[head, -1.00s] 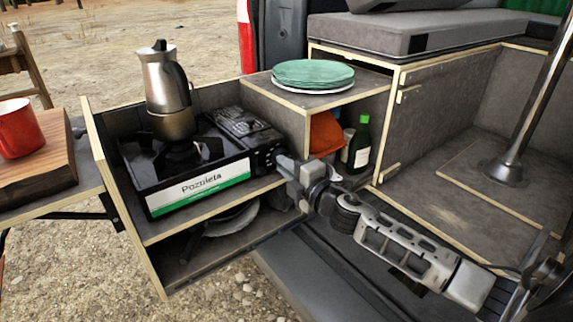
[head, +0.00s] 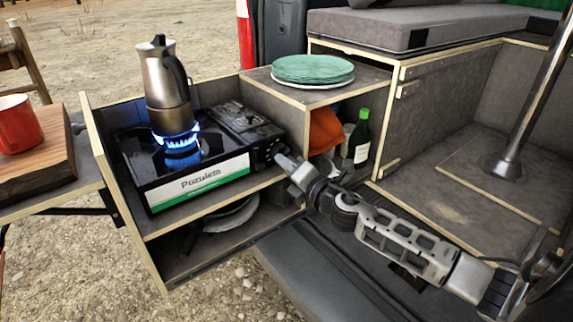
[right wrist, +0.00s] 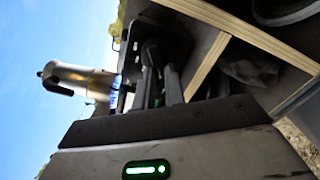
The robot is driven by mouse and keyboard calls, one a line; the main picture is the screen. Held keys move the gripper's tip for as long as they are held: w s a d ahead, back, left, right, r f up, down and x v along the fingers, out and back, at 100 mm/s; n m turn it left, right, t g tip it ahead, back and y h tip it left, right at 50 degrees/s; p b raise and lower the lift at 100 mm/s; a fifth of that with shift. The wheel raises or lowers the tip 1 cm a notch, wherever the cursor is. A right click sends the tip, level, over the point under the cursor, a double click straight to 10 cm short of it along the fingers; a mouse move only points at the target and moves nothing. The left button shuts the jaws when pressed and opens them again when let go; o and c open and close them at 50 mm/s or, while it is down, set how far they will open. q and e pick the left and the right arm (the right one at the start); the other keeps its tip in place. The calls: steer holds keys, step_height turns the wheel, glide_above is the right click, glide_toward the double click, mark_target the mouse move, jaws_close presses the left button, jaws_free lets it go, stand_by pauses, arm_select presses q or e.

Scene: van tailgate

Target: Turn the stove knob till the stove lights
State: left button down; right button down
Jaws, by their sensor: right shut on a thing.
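The black camping stove (head: 212,182) sits in the pull-out box, and a ring of blue flame (head: 181,141) burns on its burner. A metal moka pot (head: 167,88) stands upright over the flame. It also shows in the right wrist view (right wrist: 78,78), lying sideways in the picture. My right gripper (head: 277,155) is at the stove's right front end, shut on the stove knob (head: 268,153). The fingers hide most of the knob. In the right wrist view the two fingers (right wrist: 160,86) reach to the dark knob (right wrist: 152,52). My left gripper is out of view.
Green plates (head: 312,71) rest on the shelf right of the stove. A green bottle (head: 361,140) and an orange item (head: 324,132) stand below it, close to my right arm. A red mug (head: 18,122) is on a wooden board (head: 45,165) at the left.

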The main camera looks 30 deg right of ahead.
stand_by(0.3)
steer(key=c, duration=1.5)
jaws_free()
steer(key=shift+o, duration=0.2)
steer(key=shift+s, duration=0.1)
steer(key=s+d+b, duration=0.1)
steer(key=s, duration=1.4)
steer(key=shift+s+b, duration=0.4)
steer(key=shift+d, duration=0.1)
